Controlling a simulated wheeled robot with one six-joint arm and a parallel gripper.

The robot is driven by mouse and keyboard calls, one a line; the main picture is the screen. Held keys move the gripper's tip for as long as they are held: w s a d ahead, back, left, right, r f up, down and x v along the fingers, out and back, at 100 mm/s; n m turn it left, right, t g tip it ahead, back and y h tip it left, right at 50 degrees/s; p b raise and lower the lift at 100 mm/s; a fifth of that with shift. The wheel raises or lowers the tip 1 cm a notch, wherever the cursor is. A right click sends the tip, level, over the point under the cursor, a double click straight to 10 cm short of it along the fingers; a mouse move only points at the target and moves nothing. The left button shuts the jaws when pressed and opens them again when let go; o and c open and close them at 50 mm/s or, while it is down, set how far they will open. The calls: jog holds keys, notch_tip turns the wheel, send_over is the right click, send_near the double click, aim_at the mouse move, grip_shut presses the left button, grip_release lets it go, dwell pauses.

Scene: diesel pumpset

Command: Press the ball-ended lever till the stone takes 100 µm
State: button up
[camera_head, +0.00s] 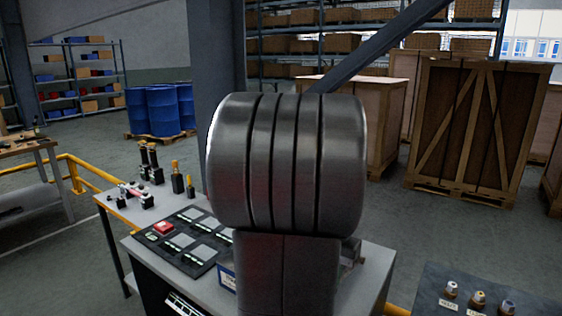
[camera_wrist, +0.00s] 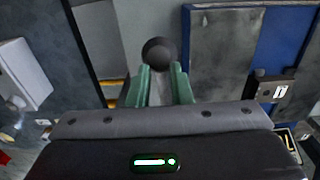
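The ball-ended lever shows in the wrist view as a dark round ball (camera_wrist: 159,54), just at the tips of my gripper (camera_wrist: 160,72). The two green fingers stand apart with a gap between them, and the ball appears in line with that gap. Whether the fingers touch the ball I cannot tell. A grey strip shows between the fingers; I cannot tell if it is the lever's shaft. In the head view my own arm covers the middle, hiding the lever and my gripper. No stone or readout of its cut can be made out.
In the head view, a bench (camera_head: 128,210) carries a dark panel (camera_head: 185,240) with a red button (camera_head: 163,228) and several small upright tools behind. A dark console with several knobs (camera_head: 478,297) is at lower right. Blue drums (camera_head: 163,108) and wooden crates (camera_head: 478,130) stand farther back.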

jog(key=shift+s+a+f+b, duration=0.15)
jog(key=shift+s+f+b, duration=0.15)
jog(key=shift+f, duration=0.3)
jog(key=shift+s+a+f+b, duration=0.15)
jog(key=shift+f+b, duration=0.15)
jog(key=shift+f, duration=0.3)
jog(key=shift+s+a+f+b, duration=0.1)
jog(key=shift+s+f+b, duration=0.05)
jog(key=shift+f+b, duration=0.55)
jog(key=shift+s+a+f+b, duration=0.15)
jog(key=shift+f+b, duration=0.2)
jog(key=shift+f, duration=0.5)
jog(key=w+d+r+p, duration=0.2)
jog(key=w+r+p, duration=0.1)
jog(key=r+p, duration=1.1)
jog(key=shift+r, duration=0.85)
jog(key=shift+s+d, duration=0.1)
